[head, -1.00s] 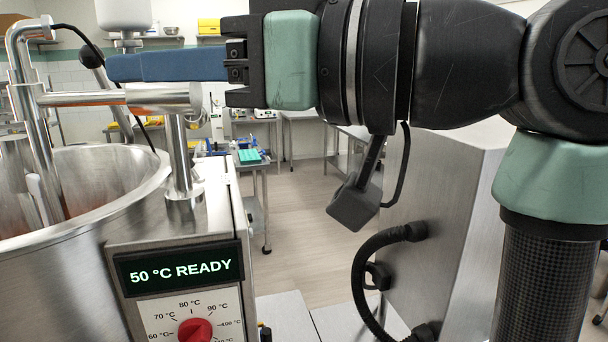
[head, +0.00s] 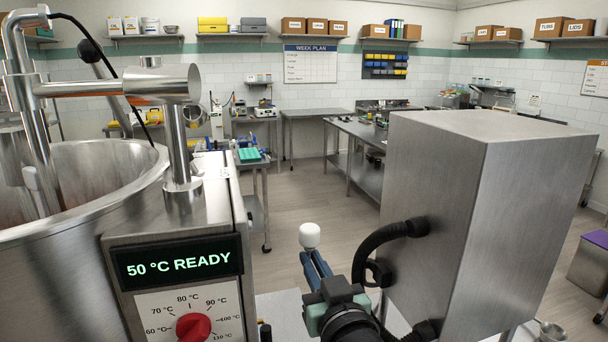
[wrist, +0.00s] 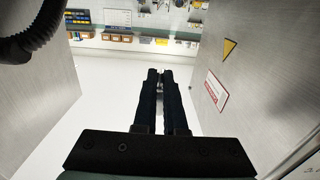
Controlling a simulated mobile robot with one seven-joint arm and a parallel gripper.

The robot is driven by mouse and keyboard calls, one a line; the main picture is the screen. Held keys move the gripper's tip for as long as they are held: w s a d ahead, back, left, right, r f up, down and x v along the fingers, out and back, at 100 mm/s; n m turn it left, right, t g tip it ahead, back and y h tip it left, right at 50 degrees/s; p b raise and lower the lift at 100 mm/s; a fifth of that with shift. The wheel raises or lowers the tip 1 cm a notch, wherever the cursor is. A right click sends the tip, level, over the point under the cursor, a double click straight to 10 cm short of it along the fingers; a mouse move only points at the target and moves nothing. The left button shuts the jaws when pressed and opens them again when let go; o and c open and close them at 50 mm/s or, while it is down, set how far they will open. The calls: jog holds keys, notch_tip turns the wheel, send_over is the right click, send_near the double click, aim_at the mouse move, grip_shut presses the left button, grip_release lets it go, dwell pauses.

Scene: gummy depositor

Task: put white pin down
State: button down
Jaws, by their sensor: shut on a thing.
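The white pin (head: 310,235) shows its rounded white head just above the fingertips of my gripper (head: 312,254) in the head view. My gripper has blue fingers and is shut on the pin. It is low in the middle of the picture, between the steel kettle and the steel cabinet. The part of the pin between and below the fingers is hidden. In the wrist view the dark fingers (wrist: 160,73) lie close together, and the pin cannot be made out clearly there.
The kettle (head: 75,250) and its control box (head: 180,265), reading 50 °C READY, stand at left. The steel cabinet (head: 480,200) with a black hose (head: 375,255) stands close at right. Open floor (head: 300,190) lies beyond, with benches (head: 355,140) further back.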

notch_tip(320, 180, down, 11)
jog(key=s+d+m+h, duration=0.1)
jog(key=s+m+h, duration=0.1)
jog(key=s+h, duration=0.15)
jog(key=s+a+f+m+h, duration=0.1)
jog(key=s+a+f, duration=0.1)
jog(key=s+f, duration=1.4)
notch_tip(320, 180, down, 2)
jog(key=shift+s+a+t+b, duration=0.15)
jog(key=shift+a+t+b, duration=0.15)
jog(key=shift+b, duration=0.15)
jog(key=shift+d+h, duration=0.1)
jog(key=shift+h, duration=0.15)
